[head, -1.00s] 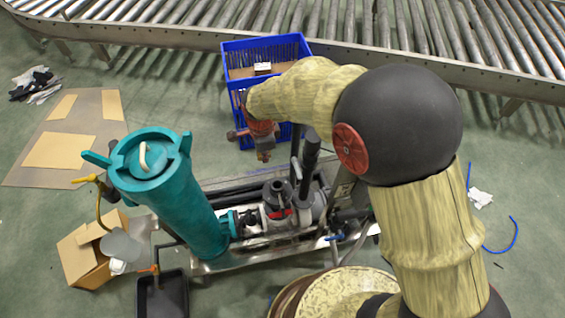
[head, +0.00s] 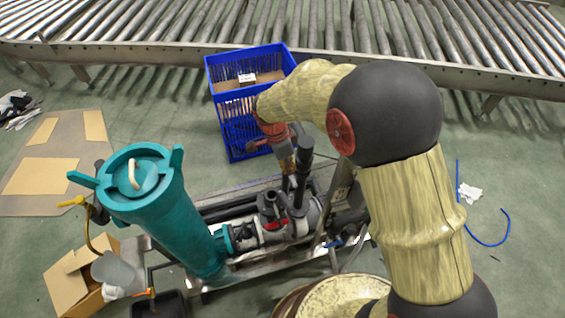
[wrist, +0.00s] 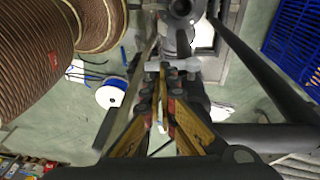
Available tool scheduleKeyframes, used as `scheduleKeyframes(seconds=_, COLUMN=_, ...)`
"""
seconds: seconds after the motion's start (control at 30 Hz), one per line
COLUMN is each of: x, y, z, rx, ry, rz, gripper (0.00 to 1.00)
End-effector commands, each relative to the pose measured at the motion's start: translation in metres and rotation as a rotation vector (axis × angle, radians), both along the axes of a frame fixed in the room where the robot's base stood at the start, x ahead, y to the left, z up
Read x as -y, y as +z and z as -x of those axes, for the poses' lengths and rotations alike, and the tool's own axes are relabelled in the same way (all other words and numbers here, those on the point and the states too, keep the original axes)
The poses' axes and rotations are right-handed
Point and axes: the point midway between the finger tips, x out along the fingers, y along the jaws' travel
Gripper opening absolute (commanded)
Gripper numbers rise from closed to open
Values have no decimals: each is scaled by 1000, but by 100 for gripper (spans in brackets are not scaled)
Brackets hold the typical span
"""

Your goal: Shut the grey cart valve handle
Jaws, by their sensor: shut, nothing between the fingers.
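The cart (head: 240,272) carries a teal filter housing (head: 195,225) and a grey and dark pump and pipe assembly (head: 268,215). My gripper (head: 288,172) points down beside the upright dark pipe (head: 302,170), above the cart. In the wrist view my gripper (wrist: 172,80) has its yellow fingers together, with nothing between them. A light grey bar (wrist: 154,66), which looks like the valve handle, lies across the view at the fingertips. I cannot tell whether they touch. The handle is not clear in the head view.
A blue basket (head: 232,120) stands behind the cart, with the roller conveyor (head: 300,55) beyond. Cardboard boxes (head: 75,270) lie at left. A dark pipe (wrist: 262,70) runs diagonally at right.

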Motion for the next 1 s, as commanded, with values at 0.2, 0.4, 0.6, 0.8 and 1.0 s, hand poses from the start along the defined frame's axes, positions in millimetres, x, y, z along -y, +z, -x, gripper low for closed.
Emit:
scheduleKeyframes(seconds=0.2, x=5, y=-28, z=1, rx=0, ry=0, rz=-1, gripper=0)
scheduleKeyframes(seconds=0.4, x=7, y=-34, z=1, rx=2, ry=0, rz=-2, gripper=0)
scheduleKeyframes(seconds=0.6, x=7, y=-34, z=1, rx=2, ry=0, rz=-2, gripper=0)
scheduleKeyframes(seconds=0.8, x=9, y=-44, z=4, rx=-2, ry=0, rz=1, gripper=0)
scheduleKeyframes(seconds=1.0, x=10, y=-48, z=5, rx=1, ry=0, rz=0, gripper=0)
